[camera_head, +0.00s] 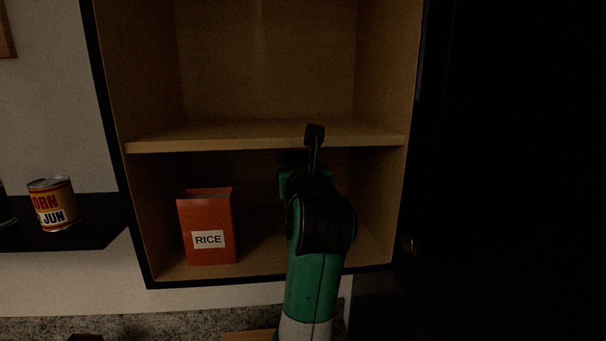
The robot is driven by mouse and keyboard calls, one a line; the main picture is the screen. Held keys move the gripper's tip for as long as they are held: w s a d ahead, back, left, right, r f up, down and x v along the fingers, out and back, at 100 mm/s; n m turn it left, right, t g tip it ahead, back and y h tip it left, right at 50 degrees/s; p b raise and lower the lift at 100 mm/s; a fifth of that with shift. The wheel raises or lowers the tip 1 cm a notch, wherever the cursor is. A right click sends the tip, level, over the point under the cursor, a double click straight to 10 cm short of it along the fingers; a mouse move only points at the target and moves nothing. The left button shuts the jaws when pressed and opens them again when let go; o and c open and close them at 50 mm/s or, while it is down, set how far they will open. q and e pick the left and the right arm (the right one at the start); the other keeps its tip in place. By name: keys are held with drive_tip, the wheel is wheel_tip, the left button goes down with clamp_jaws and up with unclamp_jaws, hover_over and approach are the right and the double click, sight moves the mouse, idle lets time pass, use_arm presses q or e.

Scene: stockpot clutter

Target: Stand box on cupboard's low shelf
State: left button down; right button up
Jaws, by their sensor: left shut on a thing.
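The cupboard (110,130) is open in front of me, with a low shelf (262,252) at the bottom and a higher shelf above. An orange-red box labelled RICE (208,217) stands upright on the low shelf at the left. My left gripper (293,160) is inside the lower compartment, right of the rice box, with a visible gap between them. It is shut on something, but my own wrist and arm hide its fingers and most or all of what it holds. My right gripper is not in view.
The upper shelf (200,138) is empty and lies just above my left wrist. A can (53,204) stands on a dark ledge (85,236) left of the cupboard. Low-shelf space shows right of my arm. The far right is dark.

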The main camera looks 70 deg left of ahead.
use_arm(q)
drive_tip(key=shift+x, duration=0.85)
drive_tip(key=shift+f, duration=1.75)
unclamp_jaws()
drive_tip(key=shift+f, duration=0.15)
drive_tip(key=b+v, duration=0.1)
drive_tip(key=v, duration=1.1)
drive_tip(key=shift+b, duration=0.35)
